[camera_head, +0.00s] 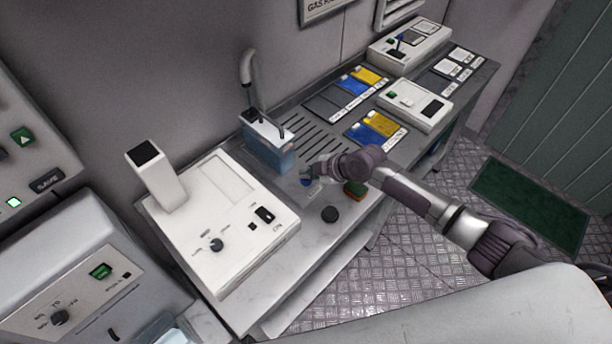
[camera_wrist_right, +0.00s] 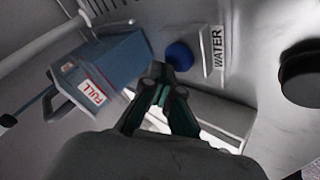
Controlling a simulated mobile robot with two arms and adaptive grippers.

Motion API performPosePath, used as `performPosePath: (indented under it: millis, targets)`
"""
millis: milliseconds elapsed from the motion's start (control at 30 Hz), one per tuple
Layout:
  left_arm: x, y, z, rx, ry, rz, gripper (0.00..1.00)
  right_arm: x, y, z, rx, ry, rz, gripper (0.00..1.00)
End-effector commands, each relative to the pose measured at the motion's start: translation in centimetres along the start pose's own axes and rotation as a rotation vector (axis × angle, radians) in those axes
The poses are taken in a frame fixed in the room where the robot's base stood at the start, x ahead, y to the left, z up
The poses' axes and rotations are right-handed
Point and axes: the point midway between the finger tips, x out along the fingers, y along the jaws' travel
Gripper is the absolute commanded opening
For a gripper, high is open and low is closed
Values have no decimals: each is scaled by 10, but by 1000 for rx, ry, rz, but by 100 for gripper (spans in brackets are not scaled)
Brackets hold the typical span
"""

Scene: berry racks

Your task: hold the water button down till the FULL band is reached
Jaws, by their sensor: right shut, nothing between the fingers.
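The blue water button (camera_wrist_right: 179,55) sits beside a white plate labelled WATER (camera_wrist_right: 217,52) in the right wrist view. In the head view the button (camera_head: 306,182) shows just left of my right gripper (camera_head: 314,172). My right gripper (camera_wrist_right: 159,76) is shut and empty, its tips close beside the button; I cannot tell whether they touch it. The clear water tank (camera_head: 268,156) stands behind, bluish in its lower part. In the wrist view the tank (camera_wrist_right: 112,62) carries a red-and-white FULL label (camera_wrist_right: 92,92); the water level against it is unclear. My left gripper is out of view.
A white machine with a dial (camera_head: 228,225) stands at left. Blue and yellow trays (camera_head: 375,124) lie to the right.

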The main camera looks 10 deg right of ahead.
Motion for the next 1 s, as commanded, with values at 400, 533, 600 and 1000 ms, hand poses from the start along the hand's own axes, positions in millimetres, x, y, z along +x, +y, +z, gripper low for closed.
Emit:
performPosePath:
  millis: [400,533,600,1000]
  targets:
    - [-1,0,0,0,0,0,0,0,-1,1,1,-3,-3,0]
    - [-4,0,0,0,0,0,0,-4,2,-2,0,-3,-3,0]
    - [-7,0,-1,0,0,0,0,-7,4,-4,0,-3,-2,0]
    - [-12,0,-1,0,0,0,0,-13,9,-8,1,-2,-1,0]
